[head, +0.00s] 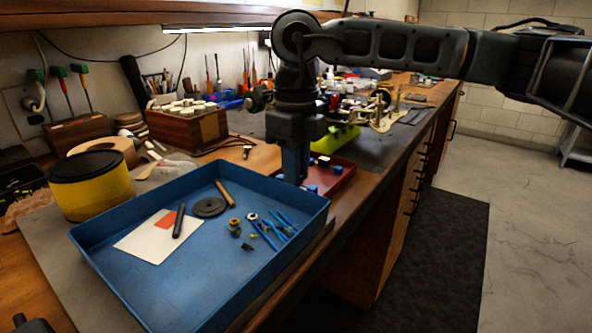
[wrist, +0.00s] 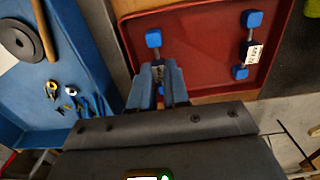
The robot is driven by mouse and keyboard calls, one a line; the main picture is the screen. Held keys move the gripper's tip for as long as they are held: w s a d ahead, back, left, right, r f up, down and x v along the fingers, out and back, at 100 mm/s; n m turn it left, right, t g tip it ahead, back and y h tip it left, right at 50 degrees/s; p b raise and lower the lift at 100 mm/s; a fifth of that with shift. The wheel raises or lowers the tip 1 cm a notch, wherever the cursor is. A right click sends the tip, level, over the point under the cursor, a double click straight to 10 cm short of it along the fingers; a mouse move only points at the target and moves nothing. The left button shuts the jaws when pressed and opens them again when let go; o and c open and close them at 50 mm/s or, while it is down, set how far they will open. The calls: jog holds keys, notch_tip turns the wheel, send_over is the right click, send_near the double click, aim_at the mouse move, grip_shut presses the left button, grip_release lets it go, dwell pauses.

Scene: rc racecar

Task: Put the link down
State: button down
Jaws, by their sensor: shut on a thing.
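My gripper (head: 295,180) points down over the left part of the red tray (head: 345,178). In the wrist view, the fingers (wrist: 158,88) are closed around a link (wrist: 153,38), a short metal rod with blue ends. Its far blue end sticks out beyond the fingertips, and the fingers partly hide the rod and near end. The link is over the red tray (wrist: 200,60); I cannot tell whether it touches the floor. A second link (wrist: 252,52), with blue ends and a white label, lies in the tray to the right.
A large blue tray (head: 160,298) lies left of the red tray, holding a dark disc (head: 209,207), a white card (head: 148,238) and several blue-handled tools (head: 270,232). A bright green object (head: 335,139) stands behind the red tray.

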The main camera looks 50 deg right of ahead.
jog(key=shift+f, duration=0.25)
jog(key=shift+f, duration=0.2)
jog(key=c, duration=1.4)
grip_release()
jog(key=shift+r, duration=0.1)
notch_tip(320, 180, up, 12)
jog(key=shift+p, duration=0.35)
jog(key=shift+r, duration=0.1)
